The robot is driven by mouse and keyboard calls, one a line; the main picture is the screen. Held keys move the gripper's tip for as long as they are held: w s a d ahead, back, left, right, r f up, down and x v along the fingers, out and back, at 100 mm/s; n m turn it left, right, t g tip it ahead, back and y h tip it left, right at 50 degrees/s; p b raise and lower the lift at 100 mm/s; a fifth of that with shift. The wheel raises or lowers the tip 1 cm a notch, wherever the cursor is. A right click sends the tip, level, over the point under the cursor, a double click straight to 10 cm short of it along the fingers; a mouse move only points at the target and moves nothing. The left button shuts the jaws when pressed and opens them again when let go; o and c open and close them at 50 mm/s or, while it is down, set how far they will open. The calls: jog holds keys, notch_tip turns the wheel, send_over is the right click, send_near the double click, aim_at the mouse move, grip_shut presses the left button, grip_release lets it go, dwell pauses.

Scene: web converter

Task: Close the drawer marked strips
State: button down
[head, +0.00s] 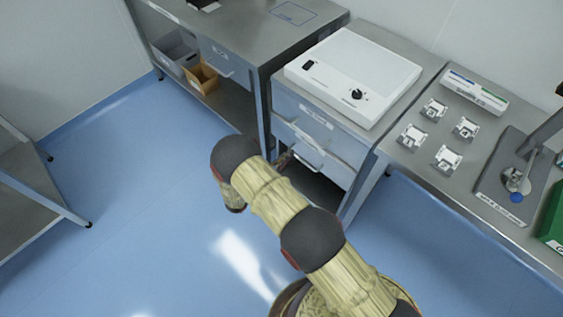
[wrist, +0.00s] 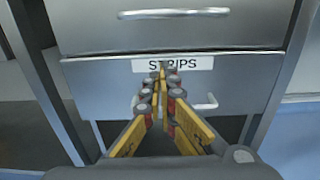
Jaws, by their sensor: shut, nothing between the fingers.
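The drawer marked strips (wrist: 250,76) fills the middle of the wrist view, a grey front with a white STRIPS label (wrist: 196,63). Its pale bar handle (wrist: 207,104) is partly hidden behind my gripper's fingers. My gripper (wrist: 160,80) is shut and empty, its tips in front of the label and handle; I cannot tell whether they touch the drawer. In the head view the drawer (head: 336,168) is the lower one in the cabinet, and my gripper (head: 286,157) is mostly hidden by my arm. How far the drawer stands out is hard to tell.
An upper drawer (wrist: 100,24) with its own handle sits directly above. A white device (head: 352,75) stands on the cabinet top. A bench (head: 245,35) stands to the left and a table (head: 400,165) with small parts to the right. The blue floor (head: 130,190) at left is clear.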

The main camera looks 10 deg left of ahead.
jog(key=b+x, duration=0.1)
jog(key=x, duration=0.7)
jog(key=shift+b, duration=0.4)
jog(key=shift+x, duration=1)
jog(key=shift+s+a, duration=0.35)
jog(key=shift+s, duration=0.1)
jog(key=p, duration=0.2)
send_near(305, 140)
jog(key=v, duration=0.5)
jog(key=shift+s+r, duration=0.2)
jog(key=shift+r, duration=0.1)
